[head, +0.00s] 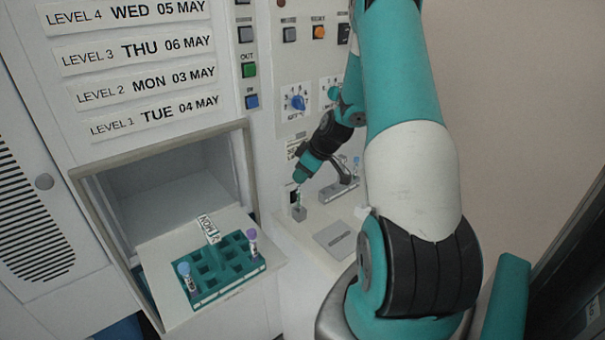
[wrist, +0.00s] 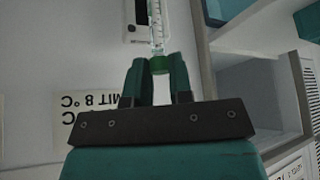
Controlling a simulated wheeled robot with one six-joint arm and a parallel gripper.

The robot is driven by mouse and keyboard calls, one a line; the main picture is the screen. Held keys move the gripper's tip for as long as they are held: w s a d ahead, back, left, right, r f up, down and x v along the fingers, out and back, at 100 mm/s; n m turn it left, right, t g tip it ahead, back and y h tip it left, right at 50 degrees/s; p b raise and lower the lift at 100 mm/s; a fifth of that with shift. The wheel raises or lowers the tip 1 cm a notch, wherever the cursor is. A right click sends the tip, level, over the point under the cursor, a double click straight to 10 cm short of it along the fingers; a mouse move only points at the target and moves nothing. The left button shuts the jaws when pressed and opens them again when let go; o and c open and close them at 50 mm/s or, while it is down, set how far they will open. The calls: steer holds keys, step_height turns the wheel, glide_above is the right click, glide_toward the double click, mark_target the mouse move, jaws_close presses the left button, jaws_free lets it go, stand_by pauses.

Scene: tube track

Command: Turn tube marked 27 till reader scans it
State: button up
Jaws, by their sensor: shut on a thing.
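My gripper (head: 299,184) points down by the machine's front at the right of the panel. In the wrist view its fingers (wrist: 159,72) are closed on the green cap (wrist: 160,65) of a clear tube (wrist: 157,22) with scale marks. The tube also shows small in the head view (head: 299,199), upright at a small grey block (head: 299,214). I cannot tell how deep it sits. A dark window (head: 293,196), perhaps the reader, is just behind the tube; a dark slot (wrist: 139,12) shows beside it in the wrist view. No number or scan sign is legible.
A teal rack (head: 230,280) with a blue-capped tube (head: 184,270) and a purple-capped tube (head: 252,236) stands on the open hatch shelf. A grey stand (head: 340,189) holding tubes is right of my gripper. Knobs and buttons (head: 250,70) line the panel above.

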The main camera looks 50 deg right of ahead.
mark_target(289, 190)
steer(key=shift+f+b, duration=0.35)
stand_by(0.3)
steer(key=shift+f+b, duration=0.45)
steer(key=shift+b, duration=0.05)
steer(key=shift+f, duration=0.25)
steer(key=shift+f+b, duration=0.45)
steer(key=shift+b, duration=0.25)
steer(key=o, duration=0.8)
steer(key=shift+o, duration=0.2)
steer(key=shift+r, duration=0.1)
